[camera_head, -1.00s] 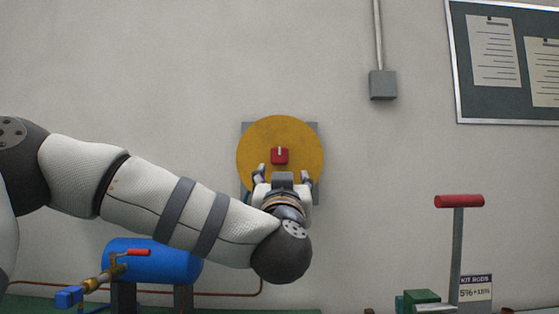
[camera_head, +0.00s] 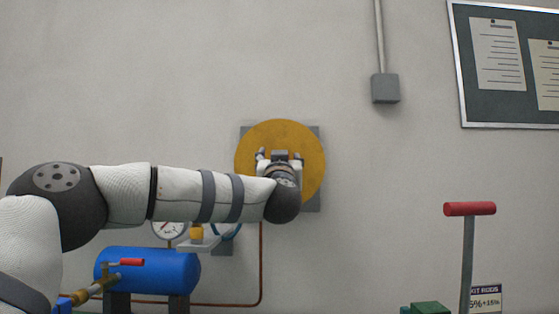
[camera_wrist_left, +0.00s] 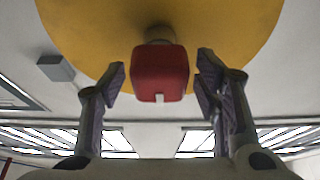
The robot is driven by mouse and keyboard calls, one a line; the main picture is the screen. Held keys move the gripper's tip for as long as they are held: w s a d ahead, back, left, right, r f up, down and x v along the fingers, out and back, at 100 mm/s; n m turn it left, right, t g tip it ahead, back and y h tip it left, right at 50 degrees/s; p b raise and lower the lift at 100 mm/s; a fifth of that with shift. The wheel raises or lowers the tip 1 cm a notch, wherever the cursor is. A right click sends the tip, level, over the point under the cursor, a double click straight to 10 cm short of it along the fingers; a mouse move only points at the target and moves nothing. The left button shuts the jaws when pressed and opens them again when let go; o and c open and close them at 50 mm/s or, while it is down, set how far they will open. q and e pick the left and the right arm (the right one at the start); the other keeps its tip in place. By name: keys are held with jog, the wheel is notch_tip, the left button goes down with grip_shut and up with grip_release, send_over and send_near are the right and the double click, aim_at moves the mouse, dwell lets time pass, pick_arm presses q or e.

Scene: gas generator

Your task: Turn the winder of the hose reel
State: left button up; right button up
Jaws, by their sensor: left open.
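The hose reel is a round yellow disc (camera_head: 305,145) on a grey wall plate, and its upper part shows in the left wrist view (camera_wrist_left: 90,30). Its winder, a red block with a small white mark, (camera_wrist_left: 160,75) stands out from the disc on a short stub in the left wrist view. In the head view my gripper hides the winder. My left gripper (camera_head: 280,154) is in front of the disc. In the left wrist view its open fingers (camera_wrist_left: 161,72) stand on either side of the red block, with a visible gap on each side. My right gripper is not in view.
A blue tank (camera_head: 150,270) with a red-handled valve and a gauge (camera_head: 169,230) stand below my left arm. A post with a red T-handle (camera_head: 469,209) rises at the right. A grey box (camera_head: 385,88) and a notice board (camera_head: 512,70) are on the wall.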

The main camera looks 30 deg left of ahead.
pick_arm(q)
jog(key=c, duration=1.1)
jog(key=shift+c, duration=0.2)
jog(key=shift+n, duration=0.3)
